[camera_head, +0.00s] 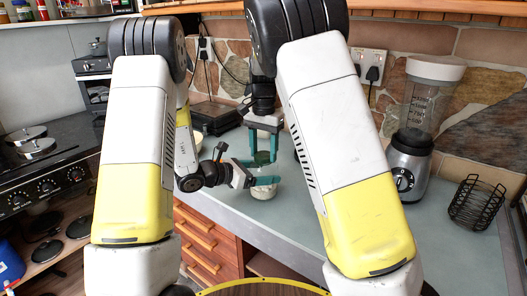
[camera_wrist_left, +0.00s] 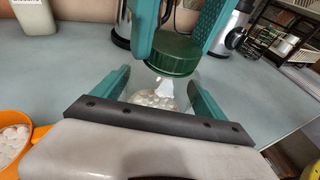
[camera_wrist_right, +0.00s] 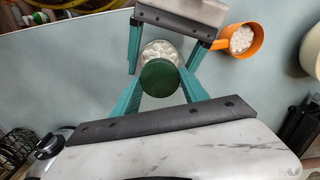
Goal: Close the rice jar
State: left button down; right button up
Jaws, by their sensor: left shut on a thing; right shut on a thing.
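The clear jar (camera_head: 263,192) with white rice stands on the grey counter. My left gripper (camera_head: 266,172) reaches in from the side and is shut on the jar; the left wrist view shows the jar (camera_wrist_left: 155,96) between its green fingers. The dark green lid (camera_head: 262,157) is directly over the jar's mouth. My right gripper (camera_head: 263,148) points down from above and is shut on the lid; the lid also shows between its fingers in the right wrist view (camera_wrist_right: 160,78). I cannot tell whether the lid touches the rim, because fingers and viewing angle hide the joint.
An orange cup (camera_wrist_right: 240,42) of rice stands beside the jar. A blender (camera_head: 412,130) and a black wire basket (camera_head: 476,203) stand on the right of the counter. The stove (camera_head: 45,165) is at the left. The counter's front right is clear.

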jog(key=o, duration=1.6)
jog(key=shift+o, duration=0.2)
notch_tip(320, 180, up, 12)
pick_arm(q)
grip_release()
jog(key=v, duration=0.7)
jog(key=shift+s+a, duration=0.15)
jog(key=shift+a, duration=0.2)
jog(key=shift+a+r, duration=0.1)
jog(key=shift+r, duration=0.05)
pick_arm(e)
jog(key=shift+a, duration=0.1)
